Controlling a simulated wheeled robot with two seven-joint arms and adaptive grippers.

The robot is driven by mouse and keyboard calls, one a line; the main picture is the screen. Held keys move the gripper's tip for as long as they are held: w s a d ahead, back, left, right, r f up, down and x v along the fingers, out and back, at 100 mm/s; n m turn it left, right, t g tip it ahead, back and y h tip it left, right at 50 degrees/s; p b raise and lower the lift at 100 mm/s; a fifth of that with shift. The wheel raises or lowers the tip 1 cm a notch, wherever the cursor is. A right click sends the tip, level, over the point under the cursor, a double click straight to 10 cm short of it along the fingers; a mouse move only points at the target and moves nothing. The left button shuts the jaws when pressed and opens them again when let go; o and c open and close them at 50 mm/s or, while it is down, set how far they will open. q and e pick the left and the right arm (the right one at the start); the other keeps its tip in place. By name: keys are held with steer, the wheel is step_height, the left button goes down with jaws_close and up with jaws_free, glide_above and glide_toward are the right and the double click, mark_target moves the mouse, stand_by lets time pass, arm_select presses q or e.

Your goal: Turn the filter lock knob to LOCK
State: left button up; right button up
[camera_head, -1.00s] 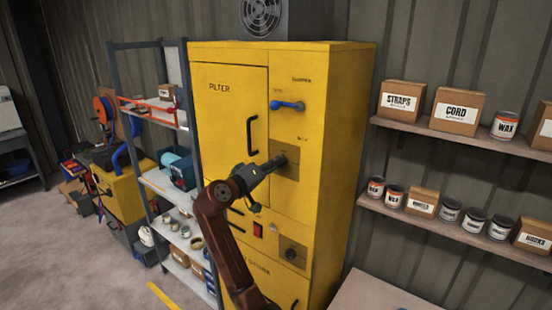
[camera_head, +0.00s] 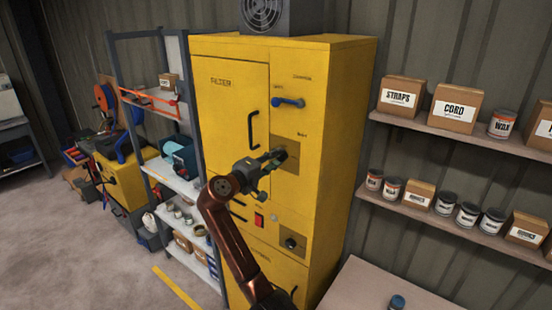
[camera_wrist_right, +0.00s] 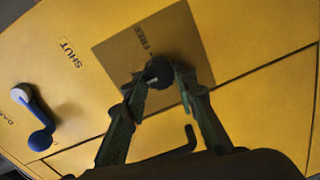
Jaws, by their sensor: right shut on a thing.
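The yellow filter cabinet (camera_head: 230,120) stands in the middle of the head view, with a door marked FILTER. The dark round filter lock knob (camera_wrist_right: 158,72) sits on a brownish square plate (camera_wrist_right: 112,50); the word FREE shows on the plate in the right wrist view. My right gripper (camera_wrist_right: 160,84) is shut on the knob, one finger on each side of it. In the head view the right gripper (camera_head: 275,158) reaches the plate from the lower left and partly hides the knob. Any pointer mark on the knob is too small to read. My left gripper is not in view.
A blue handle (camera_head: 288,102) is above the plate; it also shows in the wrist view (camera_wrist_right: 36,112). Below are a red switch (camera_head: 259,220) and another dark knob (camera_head: 290,243). A loaded shelf rack (camera_head: 165,120) stands left, wall shelves (camera_head: 440,131) right.

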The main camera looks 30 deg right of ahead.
steer(key=o, duration=1.2)
steer(key=shift+c, duration=0.2)
steer(key=v, duration=1.2)
